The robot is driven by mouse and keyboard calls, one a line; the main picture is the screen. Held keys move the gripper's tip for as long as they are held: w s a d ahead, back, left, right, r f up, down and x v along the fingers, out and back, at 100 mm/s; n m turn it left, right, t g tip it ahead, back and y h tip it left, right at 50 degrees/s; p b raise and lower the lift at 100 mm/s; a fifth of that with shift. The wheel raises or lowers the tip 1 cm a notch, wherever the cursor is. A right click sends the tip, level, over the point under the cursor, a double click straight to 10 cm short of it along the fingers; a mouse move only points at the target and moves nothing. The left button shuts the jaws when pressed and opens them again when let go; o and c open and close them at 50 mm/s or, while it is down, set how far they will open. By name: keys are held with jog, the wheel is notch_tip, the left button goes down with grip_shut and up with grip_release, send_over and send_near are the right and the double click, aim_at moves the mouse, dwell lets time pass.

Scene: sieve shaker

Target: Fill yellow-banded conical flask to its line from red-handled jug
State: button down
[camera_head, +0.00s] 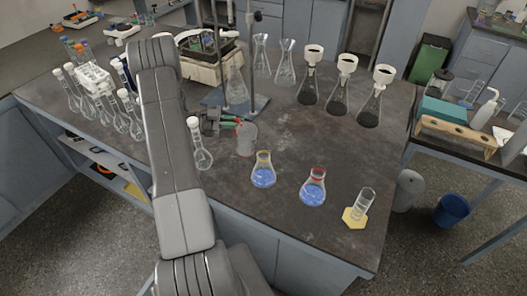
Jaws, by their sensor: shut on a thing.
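The yellow-banded conical flask (263,172) stands upright near the front of the bench, with blue liquid in its lower part. Whether the liquid meets its line is too small to tell. The red-handled jug (247,140) is a pale, clear-grey vessel just left of and behind that flask, apart from it. It looks close to upright; its contents cannot be made out. My gripper (231,122) comes in from the left and is shut on the jug at its handle side. The handle is mostly hidden by the fingers.
A red-banded flask (313,189) with blue liquid and a small cylinder (360,203) on a yellow base stand to the right. A stoppered flask (201,148) is close by my arm. Several filter-topped flasks stand behind right. A retort stand (250,60) rises behind the gripper.

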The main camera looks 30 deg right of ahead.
aim_at(236, 120)
jog(key=shift+s+r+m+t+y+p, duration=0.2)
jog(key=shift+s+r+m+p, duration=0.2)
jog(key=shift+r, duration=0.2)
jog(key=shift+s+r+m+t+y+p, duration=0.1)
jog(key=shift+s+r+m+y+p, duration=0.15)
jog(key=shift+s+r, duration=0.3)
jog(key=shift+m+t+y, duration=0.25)
jog(key=shift+m+t, duration=0.05)
jog(key=shift+m, duration=0.25)
jog(key=r+p, duration=0.1)
jog(key=r, duration=0.1)
jog(key=s+r+p, duration=0.1)
jog(key=r, duration=0.2)
jog(key=r+p, duration=0.2)
jog(key=shift+s+d+r, duration=0.15)
jog(key=shift+s+r, duration=0.05)
jog(key=shift+r, duration=0.15)
jog(key=shift+s, duration=0.25)
jog(key=shift+f+b, duration=0.3)
jog(key=shift+w, duration=0.15)
jog(key=shift+s+m, duration=0.3)
jog(key=shift+w, duration=0.1)
